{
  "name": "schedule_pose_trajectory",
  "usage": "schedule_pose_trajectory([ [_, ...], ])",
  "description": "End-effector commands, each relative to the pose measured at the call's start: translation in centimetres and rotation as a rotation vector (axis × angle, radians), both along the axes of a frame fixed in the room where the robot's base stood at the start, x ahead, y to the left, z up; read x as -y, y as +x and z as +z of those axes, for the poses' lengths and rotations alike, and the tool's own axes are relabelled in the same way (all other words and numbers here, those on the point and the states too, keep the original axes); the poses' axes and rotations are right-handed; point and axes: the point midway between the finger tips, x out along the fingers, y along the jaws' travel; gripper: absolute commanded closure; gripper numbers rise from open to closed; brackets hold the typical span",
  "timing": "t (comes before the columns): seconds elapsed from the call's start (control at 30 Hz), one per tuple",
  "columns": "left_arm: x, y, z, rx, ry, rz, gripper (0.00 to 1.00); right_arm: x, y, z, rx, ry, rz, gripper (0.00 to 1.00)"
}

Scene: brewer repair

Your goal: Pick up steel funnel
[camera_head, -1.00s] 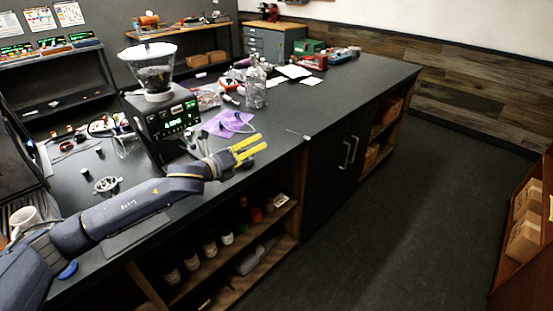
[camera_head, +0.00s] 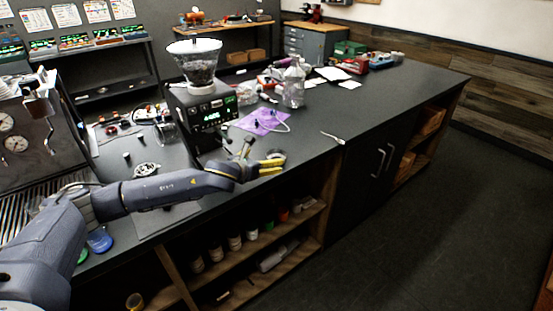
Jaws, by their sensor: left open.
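My left gripper (camera_head: 272,166) reaches over the counter's front edge beside the grinder, its yellow fingers open. A small round grey ring-like piece (camera_head: 278,154) shows right at its fingertips; it may be the steel funnel, but it is partly covered and I cannot tell whether the fingers touch it. Another small silvery round part (camera_head: 146,169) lies on the counter left of the grinder, and I cannot tell exactly what it is. My right gripper is not in view.
The grinder (camera_head: 205,115) with its clear hopper stands behind my left gripper. A spoon-like tool (camera_head: 333,137) lies to the right. The counter (camera_head: 390,105) is clear farther right.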

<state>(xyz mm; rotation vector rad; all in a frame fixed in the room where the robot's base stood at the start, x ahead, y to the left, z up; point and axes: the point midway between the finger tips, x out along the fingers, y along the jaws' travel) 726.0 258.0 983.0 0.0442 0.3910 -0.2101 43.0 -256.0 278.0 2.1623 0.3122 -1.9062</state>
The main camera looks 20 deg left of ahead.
Motion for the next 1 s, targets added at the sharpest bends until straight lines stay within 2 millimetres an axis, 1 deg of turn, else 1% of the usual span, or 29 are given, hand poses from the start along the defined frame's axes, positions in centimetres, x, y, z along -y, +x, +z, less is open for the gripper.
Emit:
schedule_pose_trajectory([
  [0.03,0.2,0.9,-0.4,0.000,-0.002,0.001,0.05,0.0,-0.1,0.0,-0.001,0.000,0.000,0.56],
  [0.2,0.7,2.8,-1.2,0.000,-0.002,0.001,0.05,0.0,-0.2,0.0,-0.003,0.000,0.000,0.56],
  [0.33,0.9,3.7,-1.5,-0.001,-0.003,0.000,0.05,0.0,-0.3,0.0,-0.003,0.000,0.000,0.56],
  [0.57,1.1,4.4,-1.9,0.000,-0.002,0.000,0.05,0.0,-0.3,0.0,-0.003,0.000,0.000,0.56],
  [0.8,2.1,6.9,-2.9,-0.001,-0.003,0.001,0.05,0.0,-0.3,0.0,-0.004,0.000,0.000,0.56],
  [1.0,2.3,8.3,-3.6,0.000,-0.002,0.001,0.05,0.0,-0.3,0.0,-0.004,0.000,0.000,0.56],
])
